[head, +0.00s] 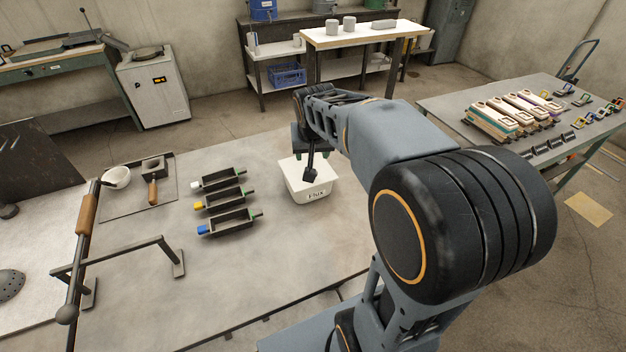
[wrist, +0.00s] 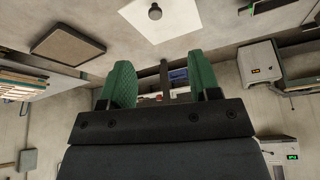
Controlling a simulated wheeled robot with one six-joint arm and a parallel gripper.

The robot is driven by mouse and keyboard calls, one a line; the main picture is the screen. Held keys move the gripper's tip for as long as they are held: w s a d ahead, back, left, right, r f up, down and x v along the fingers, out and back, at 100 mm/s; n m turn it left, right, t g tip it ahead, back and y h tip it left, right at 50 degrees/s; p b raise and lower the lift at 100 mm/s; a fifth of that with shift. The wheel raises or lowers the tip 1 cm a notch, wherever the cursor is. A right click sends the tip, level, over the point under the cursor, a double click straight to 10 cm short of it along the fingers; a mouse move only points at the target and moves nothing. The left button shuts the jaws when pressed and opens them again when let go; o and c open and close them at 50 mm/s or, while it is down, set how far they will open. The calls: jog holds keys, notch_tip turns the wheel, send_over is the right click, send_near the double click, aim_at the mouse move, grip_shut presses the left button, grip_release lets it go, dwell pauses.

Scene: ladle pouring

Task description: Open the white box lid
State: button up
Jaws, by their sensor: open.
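The white box (head: 308,190), marked "Flux", stands on the grey table right of the moulds. My gripper (head: 304,150) is over its back part in the head view and hides much of its top. A dark piece hangs in front of the box there; I cannot tell whether it is a lid knob or part of my gripper. In the wrist view my gripper (wrist: 163,82) has its green fingers wide apart with nothing between them. A pale square surface with a dark round knob (wrist: 155,12) shows at the top edge, beyond the fingers; it looks like the lid.
Several narrow moulds (head: 225,200) lie left of the box. A ladle (head: 117,177) and a small dark block with a wooden handle (head: 153,175) lie further left. A metal rail stand (head: 120,255) stands at the front left. The table between moulds and front edge is clear.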

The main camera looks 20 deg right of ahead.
jog(key=shift+m, duration=0.5)
jog(key=x, duration=0.6)
jog(key=w+d+x, duration=0.1)
jog(key=x, duration=0.6)
jog(key=w+d+r+x, duration=0.1)
jog(key=x, duration=0.5)
jog(key=shift+d+f, duration=0.1)
jog(key=shift+c, duration=0.3)
grip_shut()
